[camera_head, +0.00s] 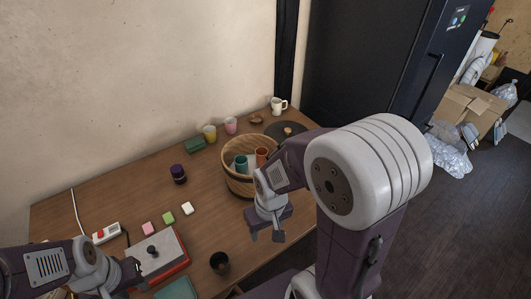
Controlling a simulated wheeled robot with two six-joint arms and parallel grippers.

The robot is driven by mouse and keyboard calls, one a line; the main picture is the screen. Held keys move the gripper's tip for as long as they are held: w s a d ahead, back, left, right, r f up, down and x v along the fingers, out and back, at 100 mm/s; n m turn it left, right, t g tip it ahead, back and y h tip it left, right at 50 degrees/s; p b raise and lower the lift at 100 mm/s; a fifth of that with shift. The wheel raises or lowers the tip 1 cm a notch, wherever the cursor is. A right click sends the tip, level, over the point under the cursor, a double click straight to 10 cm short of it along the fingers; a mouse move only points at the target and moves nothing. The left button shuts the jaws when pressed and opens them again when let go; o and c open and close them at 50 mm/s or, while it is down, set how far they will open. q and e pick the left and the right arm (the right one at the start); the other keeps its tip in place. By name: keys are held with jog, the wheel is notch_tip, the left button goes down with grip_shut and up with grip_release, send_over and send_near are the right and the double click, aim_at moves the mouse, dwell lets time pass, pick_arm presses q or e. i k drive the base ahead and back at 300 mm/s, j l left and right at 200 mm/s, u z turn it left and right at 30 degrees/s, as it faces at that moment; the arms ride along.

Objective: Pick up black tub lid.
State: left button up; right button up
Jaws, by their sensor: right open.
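A flat dark disc with a tan knob (287,131) lies at the back right of the wooden table; it looks like the black tub lid, partly hidden by my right arm. My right gripper (266,236) points down, open and empty, in front of the wicker basket and well nearer than the disc. My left gripper (136,276) is at the front left, beside a grey-topped red box with a black knob (158,252). Its fingers are too small and dark to tell whether they are open.
A white mug (278,105), pink and yellow cups, and a green block stand along the back. The table's left-back area is clear.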

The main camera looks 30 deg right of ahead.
aim_at(280, 131)
jog(key=l+u, duration=0.35)
jog(key=l, duration=1)
jog(key=l+u, duration=0.4)
jog(key=l, duration=1)
